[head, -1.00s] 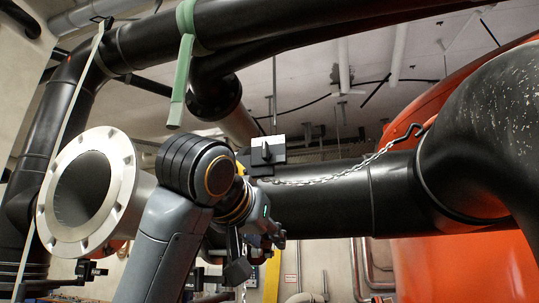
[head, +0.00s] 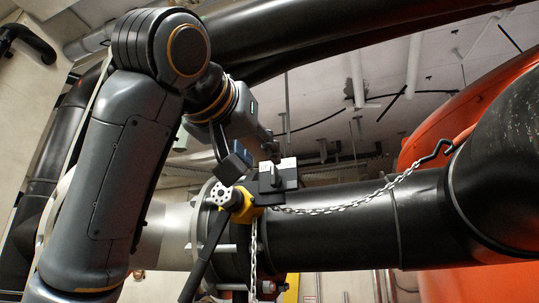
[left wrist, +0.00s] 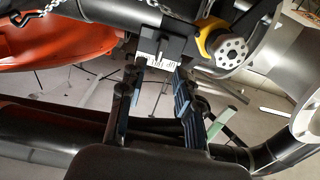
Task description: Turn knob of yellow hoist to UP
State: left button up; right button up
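The yellow hoist (head: 247,207) hangs beside the black pipe, with a grey round wheel with holes (head: 222,195) and a metal chain. A dark control box (head: 290,180) with white labels and a black knob (head: 268,180) sits next to it. My left gripper (head: 271,151) is just above the box, apart from it as far as I can tell. In the left wrist view, the left gripper (left wrist: 158,70) is open and empty, its fingers either side of the label strip. The box (left wrist: 176,46) and the yellow hoist (left wrist: 207,38) show beyond. The knob's setting is unreadable. My right gripper is out of view.
A thick black pipe (head: 345,222) runs behind the hoist, with a slack chain (head: 355,203) hooked at the right. A large orange tank (head: 490,110) stands at right. Another black pipe (head: 300,30) crosses above.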

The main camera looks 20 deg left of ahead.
aim_at(273, 170)
pick_arm(q)
jog(key=w+p, duration=0.2)
jog(key=w, duration=0.3)
jog(key=shift+w+d+r, duration=0.1)
jog(key=shift+w, duration=0.25)
grip_shut()
